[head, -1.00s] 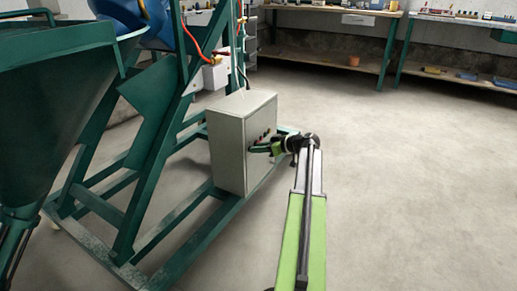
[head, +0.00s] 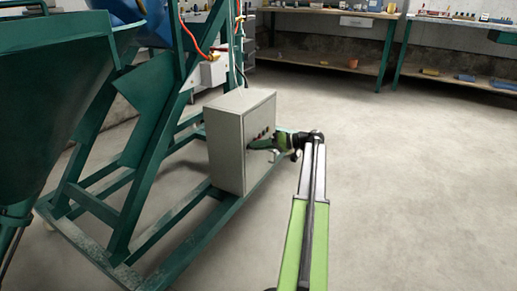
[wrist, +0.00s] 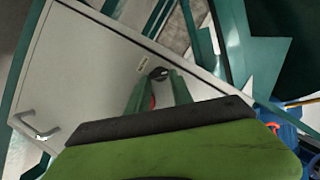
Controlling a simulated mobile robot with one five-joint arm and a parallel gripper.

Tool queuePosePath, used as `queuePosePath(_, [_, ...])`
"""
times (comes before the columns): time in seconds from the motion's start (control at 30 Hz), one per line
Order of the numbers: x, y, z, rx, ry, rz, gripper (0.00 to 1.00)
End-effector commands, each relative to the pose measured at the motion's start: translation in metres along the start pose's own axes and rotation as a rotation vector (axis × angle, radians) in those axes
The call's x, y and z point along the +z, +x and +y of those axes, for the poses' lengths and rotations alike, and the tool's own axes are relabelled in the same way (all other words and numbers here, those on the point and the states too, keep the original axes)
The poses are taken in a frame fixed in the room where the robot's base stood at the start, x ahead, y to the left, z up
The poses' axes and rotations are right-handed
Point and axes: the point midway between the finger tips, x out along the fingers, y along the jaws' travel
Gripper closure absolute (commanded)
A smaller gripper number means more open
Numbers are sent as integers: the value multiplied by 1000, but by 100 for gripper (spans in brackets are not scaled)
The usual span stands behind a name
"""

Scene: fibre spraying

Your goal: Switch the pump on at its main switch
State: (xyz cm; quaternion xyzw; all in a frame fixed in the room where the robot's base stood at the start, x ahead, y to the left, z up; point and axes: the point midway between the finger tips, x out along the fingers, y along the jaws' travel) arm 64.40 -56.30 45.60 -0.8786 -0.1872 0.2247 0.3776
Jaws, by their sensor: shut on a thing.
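The pump's grey control box (head: 225,150) stands on the green frame, left of the middle in the head view. Its door fills much of the wrist view (wrist: 85,75). The main switch, a small black rotary knob (wrist: 159,73), shows on the door in the wrist view, just below a small white label. My gripper (wrist: 156,80) is shut on this knob, its two green fingers at either side of it. In the head view my gripper (head: 252,145) reaches the door from the right and hides the knob. A red button (wrist: 152,101) shows partly between the fingers.
A green hopper (head: 60,100) and slanted frame beams stand to the left. The frame's base rail (head: 175,232) runs along the floor below the box. Workbenches (head: 330,62) line the back wall. The floor at right is clear.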

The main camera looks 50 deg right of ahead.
Motion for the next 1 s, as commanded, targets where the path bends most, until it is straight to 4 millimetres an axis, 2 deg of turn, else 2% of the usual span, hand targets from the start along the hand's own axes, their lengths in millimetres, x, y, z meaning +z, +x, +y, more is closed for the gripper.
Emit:
queuePosePath(0.3, [-1, -2, 3, -24, 70, 3, 100])
queuePosePath(0.73, [0, -2, 3, -27, 76, 2, 100])
queuePosePath(0.77, [0, -2, 3, -27, 75, 2, 69])
queuePosePath(0.8, [0, -2, 3, -27, 75, 1, 64])
queuePosePath(1.0, [0, 0, 2, -29, 75, 0, 64])
